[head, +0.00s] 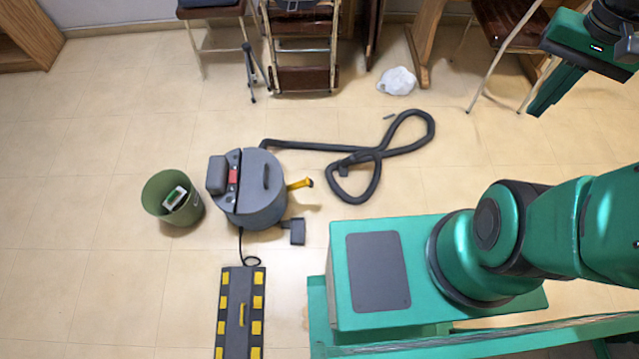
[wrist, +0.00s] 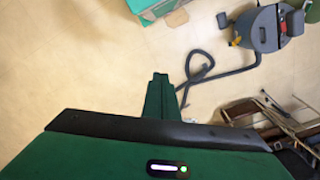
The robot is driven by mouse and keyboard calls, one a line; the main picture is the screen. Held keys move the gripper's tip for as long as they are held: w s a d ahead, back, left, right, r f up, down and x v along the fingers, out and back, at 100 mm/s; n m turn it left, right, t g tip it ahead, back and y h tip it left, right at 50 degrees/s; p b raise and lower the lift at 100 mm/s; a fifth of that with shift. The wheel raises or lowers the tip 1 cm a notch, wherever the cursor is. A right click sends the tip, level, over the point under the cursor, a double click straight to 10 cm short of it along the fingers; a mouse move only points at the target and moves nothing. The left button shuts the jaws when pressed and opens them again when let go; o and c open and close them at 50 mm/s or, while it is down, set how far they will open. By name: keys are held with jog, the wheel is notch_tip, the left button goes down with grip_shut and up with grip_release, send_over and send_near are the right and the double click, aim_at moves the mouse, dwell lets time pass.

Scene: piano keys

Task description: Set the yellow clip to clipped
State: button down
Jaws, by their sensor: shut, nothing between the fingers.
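The yellow clip (head: 300,184) sticks out from the right side of the grey vacuum cleaner (head: 262,200) in the head view. It has a dark tip and points outward, slightly upward. In the wrist view a small yellow spot, likely the same clip (wrist: 236,41), shows at the left edge of the vacuum's body. My gripper (head: 534,108) is at the upper right of the head view, far from the clip and above the floor. In the wrist view its fingers (wrist: 160,78) are together, with nothing between them.
A black hose (head: 375,153) loops over the floor right of the vacuum. A green bin (head: 158,190) stands to its left. A black board with yellow blocks (head: 240,315) lies in front. Chairs (head: 305,78) and a white bag (head: 397,81) are behind. Tiled floor is clear between.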

jog(key=w+a+f+m+y, duration=0.1)
jog(key=w+a+f, duration=0.1)
jog(key=w+f, duration=0.85)
jog(key=w+a+f+m, duration=0.1)
jog(key=w+f, duration=0.7)
jog(key=w, duration=0.5)
jog(key=w+a+f+m+y, duration=0.1)
jog(key=w+a+f, duration=0.15)
jog(key=f, duration=0.45)
jog(key=w+a+f+m, duration=0.1)
jog(key=w+a+f, duration=0.15)
jog(key=f, duration=0.45)
jog(key=w+a+f+m+y, duration=0.1)
jog(key=a+f, duration=0.3)
jog(key=f, duration=0.3)
jog(key=s+a+f+m+y, duration=0.1)
jog(key=s+a+f+m, duration=0.1)
jog(key=a+f, duration=0.4)
jog(key=s+a+f+m+y, duration=0.2)
jog(key=a+f, duration=0.3)
jog(key=f, duration=0.8)
jog(key=s+a+f+m+y, duration=0.1)
jog(key=s+a+f+m, duration=0.1)
jog(key=a+f, duration=0.4)
notch_tip(320, 180, down, 4)
jog(key=shift+s+a+f, duration=0.1)
jog(key=shift+s+a, duration=0.2)
jog(key=shift+s, duration=0.5)
